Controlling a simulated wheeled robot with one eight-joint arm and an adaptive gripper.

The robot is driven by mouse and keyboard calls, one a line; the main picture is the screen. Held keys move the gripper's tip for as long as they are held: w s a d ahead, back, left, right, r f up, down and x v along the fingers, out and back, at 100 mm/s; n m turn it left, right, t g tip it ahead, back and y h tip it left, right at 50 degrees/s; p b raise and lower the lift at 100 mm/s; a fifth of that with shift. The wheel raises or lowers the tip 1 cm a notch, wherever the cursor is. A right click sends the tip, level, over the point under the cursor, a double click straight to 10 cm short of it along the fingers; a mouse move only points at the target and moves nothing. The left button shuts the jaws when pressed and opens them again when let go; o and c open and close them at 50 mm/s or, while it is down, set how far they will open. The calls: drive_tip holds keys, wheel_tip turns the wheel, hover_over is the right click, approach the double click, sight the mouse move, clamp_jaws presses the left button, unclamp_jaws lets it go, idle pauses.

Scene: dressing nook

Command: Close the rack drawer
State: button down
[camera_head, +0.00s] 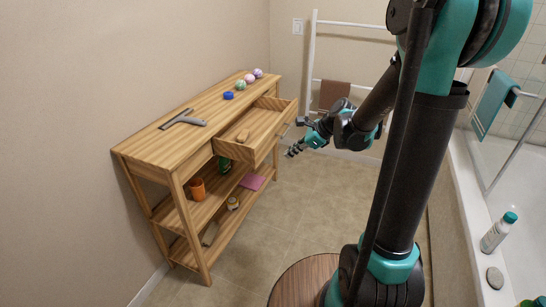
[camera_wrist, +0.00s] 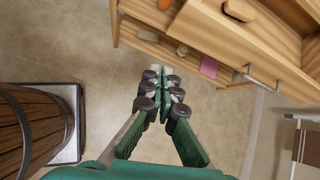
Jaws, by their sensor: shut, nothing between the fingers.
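The wooden rack (camera_head: 135,153) stands against the left wall in the head view. Its drawer (camera_head: 262,149) is pulled well out from under the top. A brush-like wooden item (camera_head: 243,136) lies inside the drawer. A metal bar handle (camera_head: 284,131) is on the drawer front; it also shows in the wrist view (camera_wrist: 262,78). My gripper (camera_head: 293,151) is in front of the drawer, to the right of its front in the head view, apart from it. In the wrist view my gripper (camera_wrist: 158,95) has its fingers together and empty, with floor below.
A squeegee (camera_head: 184,119), a blue item (camera_head: 228,95) and several balls (camera_head: 249,79) are on the rack top. Lower shelves hold an orange cup (camera_head: 197,188) and a pink cloth (camera_head: 253,182). A white towel ladder (camera_head: 311,60) stands behind. Floor before the rack is clear.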

sight(220, 145)
drive_tip(key=shift+w+a+f+m+y, duration=0.15)
drive_tip(key=shift+w+a+f+m, duration=0.25)
drive_tip(key=shift+w+a+f, duration=1.05)
drive_tip(key=shift+w+a+f+m+y, duration=0.1)
drive_tip(key=shift+w+a+f+m, duration=0.5)
drive_tip(key=shift+a, duration=1.5)
drive_tip(key=shift+w+a+f+m+y, duration=0.2)
drive_tip(key=shift+w+a+f, duration=0.9)
drive_tip(key=shift+a, duration=0.7)
drive_tip(key=shift+s+a+f, duration=0.1)
drive_tip(key=shift+s+f, duration=0.05)
drive_tip(key=w+a, duration=0.2)
drive_tip(key=a, duration=0.4)
drive_tip(key=w+a, duration=0.2)
drive_tip(key=a, duration=0.4)
drive_tip(key=w+a, duration=0.3)
drive_tip(key=a, duration=0.3)
drive_tip(key=shift+w+a, duration=0.1)
drive_tip(key=shift+a, duration=0.3)
